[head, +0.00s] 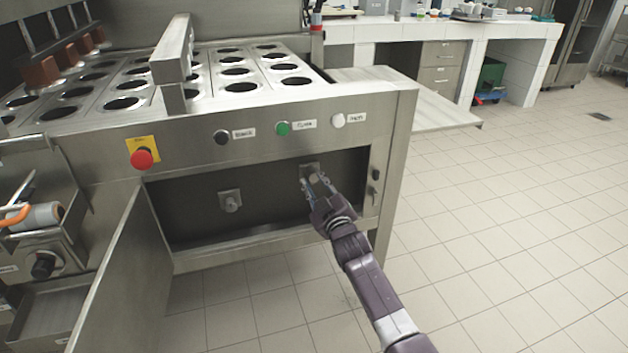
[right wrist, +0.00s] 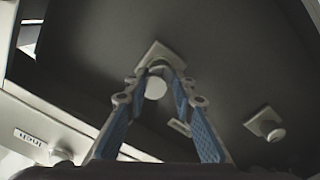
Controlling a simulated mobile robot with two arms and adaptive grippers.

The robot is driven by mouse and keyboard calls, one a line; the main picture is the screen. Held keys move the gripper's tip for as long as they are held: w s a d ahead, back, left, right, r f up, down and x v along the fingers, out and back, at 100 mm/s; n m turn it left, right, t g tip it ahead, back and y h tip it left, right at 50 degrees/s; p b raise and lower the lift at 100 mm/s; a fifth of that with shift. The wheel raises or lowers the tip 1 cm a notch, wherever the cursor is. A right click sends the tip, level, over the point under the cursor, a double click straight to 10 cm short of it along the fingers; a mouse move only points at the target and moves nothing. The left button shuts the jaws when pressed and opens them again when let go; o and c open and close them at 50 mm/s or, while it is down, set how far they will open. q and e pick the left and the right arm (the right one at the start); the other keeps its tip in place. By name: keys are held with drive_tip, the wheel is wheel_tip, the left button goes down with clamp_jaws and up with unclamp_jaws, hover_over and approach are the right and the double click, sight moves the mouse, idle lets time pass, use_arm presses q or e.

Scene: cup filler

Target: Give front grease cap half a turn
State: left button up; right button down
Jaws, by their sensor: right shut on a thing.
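Two grey grease caps sit on square plates inside the open bay under the machine's top. My right gripper (head: 317,184) reaches into the bay and is shut on the right-hand grease cap (right wrist: 156,86). In the right wrist view its blue-padded fingers (right wrist: 160,78) close in on both sides of this round cap, below its plate (right wrist: 160,52). The fingers partly hide the cap in the head view. The other grease cap (head: 231,202) is free, to the left in the head view; it also shows in the right wrist view (right wrist: 272,128). My left gripper is not in view.
The bay's door (head: 125,275) hangs open at the left. A red emergency button (head: 142,159) and black, green and white buttons line the panel above. The bay's lower edge (head: 250,247) runs beneath the caps. The tiled floor at the right is clear.

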drive_tip(key=shift+d+f+m, duration=0.1)
drive_tip(key=shift+m, duration=0.5)
drive_tip(key=c, duration=1.6)
unclamp_jaws()
drive_tip(key=v, duration=1.2)
